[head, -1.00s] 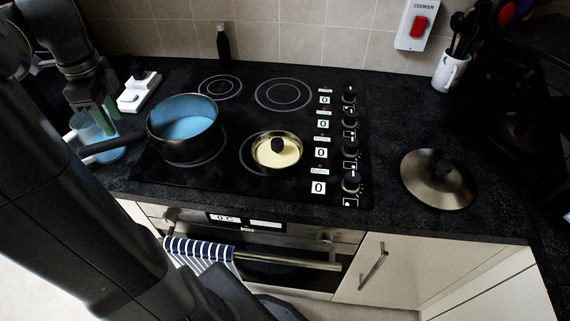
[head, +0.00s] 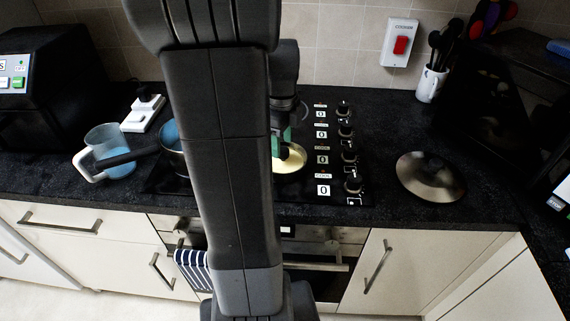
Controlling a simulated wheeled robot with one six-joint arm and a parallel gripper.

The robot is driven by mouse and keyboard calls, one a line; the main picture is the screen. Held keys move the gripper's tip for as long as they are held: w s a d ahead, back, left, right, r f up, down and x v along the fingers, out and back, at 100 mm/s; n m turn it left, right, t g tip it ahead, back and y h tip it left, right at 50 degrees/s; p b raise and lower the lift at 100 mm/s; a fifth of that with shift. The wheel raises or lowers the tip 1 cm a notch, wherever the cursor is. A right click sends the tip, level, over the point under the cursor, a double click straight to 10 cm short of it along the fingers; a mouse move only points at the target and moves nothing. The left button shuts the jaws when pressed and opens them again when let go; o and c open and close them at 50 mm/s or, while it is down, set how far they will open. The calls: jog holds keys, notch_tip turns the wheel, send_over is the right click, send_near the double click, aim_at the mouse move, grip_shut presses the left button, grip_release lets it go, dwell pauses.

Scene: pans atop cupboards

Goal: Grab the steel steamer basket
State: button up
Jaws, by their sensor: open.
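The steel steamer basket (head: 291,163) seems to be the round, shallow piece with a cream inside and a dark central knob on the hob. My arm covers its left part. My gripper (head: 283,138) is at the basket's back edge in the picture, pointing down, with green on its fingers. It is open, though my arm hides part of it. I cannot tell whether the fingers touch the basket.
A pan with blue contents (head: 169,134) is mostly behind my arm, its dark handle reaching left over a clear jug (head: 117,168). A steel lid (head: 430,177) lies on the right counter. Knobs (head: 349,158) line the hob's right side. A utensil mug (head: 431,84) stands behind.

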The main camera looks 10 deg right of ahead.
aim_at(283, 149)
notch_tip(283, 149, down, 6)
jog(key=shift+s+d+r, duration=0.1)
jog(key=shift+s+r, duration=0.05)
jog(key=shift+r, duration=0.05)
jog(key=shift+c, duration=0.4)
grip_shut()
